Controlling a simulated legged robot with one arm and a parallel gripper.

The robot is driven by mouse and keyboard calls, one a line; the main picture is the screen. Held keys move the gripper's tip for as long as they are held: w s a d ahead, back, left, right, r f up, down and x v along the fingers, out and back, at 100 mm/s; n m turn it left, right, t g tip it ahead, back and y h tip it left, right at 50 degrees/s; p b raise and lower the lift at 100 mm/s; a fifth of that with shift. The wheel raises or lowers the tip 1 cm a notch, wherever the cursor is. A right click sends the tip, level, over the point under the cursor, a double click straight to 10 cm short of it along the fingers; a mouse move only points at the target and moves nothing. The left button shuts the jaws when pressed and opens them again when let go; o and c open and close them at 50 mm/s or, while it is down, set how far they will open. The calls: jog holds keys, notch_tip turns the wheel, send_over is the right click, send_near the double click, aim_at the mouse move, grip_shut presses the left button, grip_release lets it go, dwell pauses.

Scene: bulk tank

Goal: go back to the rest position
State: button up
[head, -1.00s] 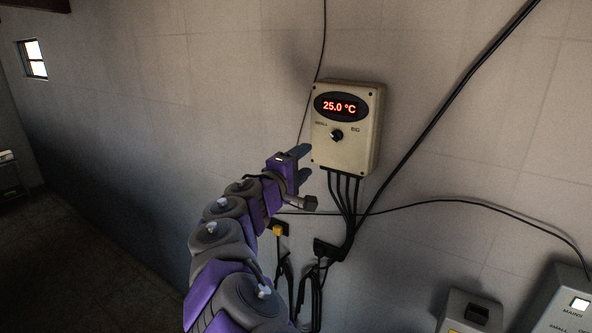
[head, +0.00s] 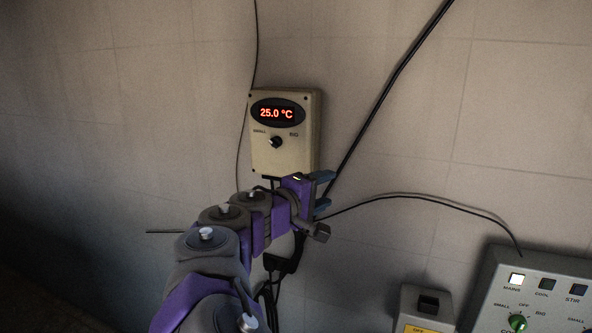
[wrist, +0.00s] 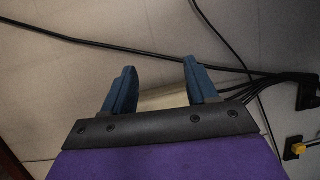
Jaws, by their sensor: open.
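My gripper (head: 322,193) is at the end of my raised purple and grey arm, in front of the wall just below and right of the thermostat box (head: 308,150). In the wrist view its two blue fingers (wrist: 155,88) stand apart with nothing between them. The box is beige, with a red display reading 25.0 °C and a black knob (head: 275,142) between the labels SMALL and BIG. My arm hides part of the cables below the box. A pale part, likely of the box, shows behind the fingers in the wrist view.
A control panel (head: 487,290) with a lit MAINS lamp and a green knob is at the lower right. A small box with a black switch (head: 428,305) is beside it. Black cables (head: 400,70) run along the wall. The wall at left is mostly bare.

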jog(key=s+d+f+m+g+h+b, duration=0.1)
jog(key=s+d+f+m+g+b, duration=0.2)
jog(key=d, duration=0.5)
jog(key=s+d+f+g+b, duration=0.1)
jog(key=s+d+f+g, duration=0.2)
jog(key=s+d+f, duration=0.35)
jog(key=s+d+f+m+g+y+b, duration=0.2)
jog(key=s+d+f+g+b, duration=0.35)
jog(key=s+d+f, duration=0.65)
jog(key=s+a+f+m+g+y, duration=0.1)
jog(key=s+a+f+y, duration=0.4)
jog(key=s, duration=0.6)
jog(key=s+a+f+m+g+y, duration=0.2)
jog(key=s+a+f+y, duration=0.3)
jog(key=s+a+f, duration=0.5)
jog(key=shift+s+a+f+m, duration=0.2)
jog(key=shift+s+a+m, duration=0.3)
jog(key=shift+m, duration=0.2)
jog(key=shift+w+d+g, duration=0.1)
jog(key=shift+g, duration=0.15)
